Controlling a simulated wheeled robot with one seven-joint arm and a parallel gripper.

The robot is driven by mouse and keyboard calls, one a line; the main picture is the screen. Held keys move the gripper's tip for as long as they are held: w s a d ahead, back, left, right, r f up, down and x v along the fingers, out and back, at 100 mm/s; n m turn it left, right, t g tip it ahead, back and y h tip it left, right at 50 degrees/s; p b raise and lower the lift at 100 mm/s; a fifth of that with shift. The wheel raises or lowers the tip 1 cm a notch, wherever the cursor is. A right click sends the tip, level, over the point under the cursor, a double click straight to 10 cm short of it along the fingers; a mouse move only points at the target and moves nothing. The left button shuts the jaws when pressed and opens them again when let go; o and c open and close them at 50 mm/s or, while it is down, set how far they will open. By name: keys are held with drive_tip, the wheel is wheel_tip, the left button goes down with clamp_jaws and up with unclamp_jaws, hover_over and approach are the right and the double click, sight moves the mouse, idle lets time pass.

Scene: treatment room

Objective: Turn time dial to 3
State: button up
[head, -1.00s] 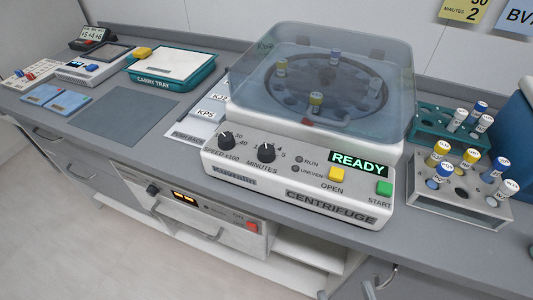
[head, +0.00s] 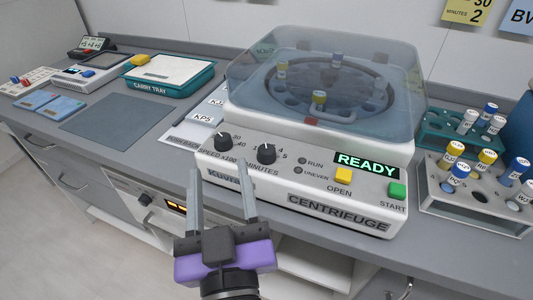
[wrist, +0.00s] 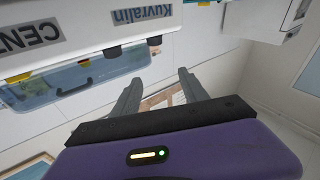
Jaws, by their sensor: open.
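The centrifuge (head: 300,195) stands on the counter with its clear lid closed and a READY display (head: 366,164). Its minutes dial (head: 266,153) is the right one of two black knobs; its small pointer mark is hard to read. The speed dial (head: 222,142) is to its left. My gripper (head: 219,164) is open and empty in front of the panel, its fingers pointing up toward the dials, apart from them as far as I can tell. In the wrist view the fingers (wrist: 157,84) are spread, with the centrifuge front (wrist: 85,25) upside down beyond them.
A yellow OPEN button (head: 343,175) and a green START button (head: 397,190) sit right of the dials. Tube racks (head: 480,205) stand at the right. A carry tray (head: 170,76) and a grey mat (head: 118,122) are at the left. A wall note (head: 467,11) shows "MINUTES 2".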

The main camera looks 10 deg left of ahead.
sight(265, 156)
drive_tip(key=w+d+m+h, duration=0.1)
drive_tip(key=h, duration=0.1)
drive_tip(key=d+f+m+h, duration=0.1)
drive_tip(key=d+m+h, duration=0.1)
drive_tip(key=w+d+f+m+h, duration=0.1)
drive_tip(key=d+m, duration=0.1)
drive_tip(key=shift+w+d+f+h, duration=0.1)
drive_tip(key=shift+w+f+h, duration=0.05)
drive_tip(key=shift+w+h, duration=0.2)
drive_tip(key=shift+w+a, duration=0.15)
drive_tip(key=shift+w, duration=1.75)
drive_tip(key=shift+w+a, duration=0.1)
drive_tip(key=shift+w, duration=1.75)
clamp_jaws()
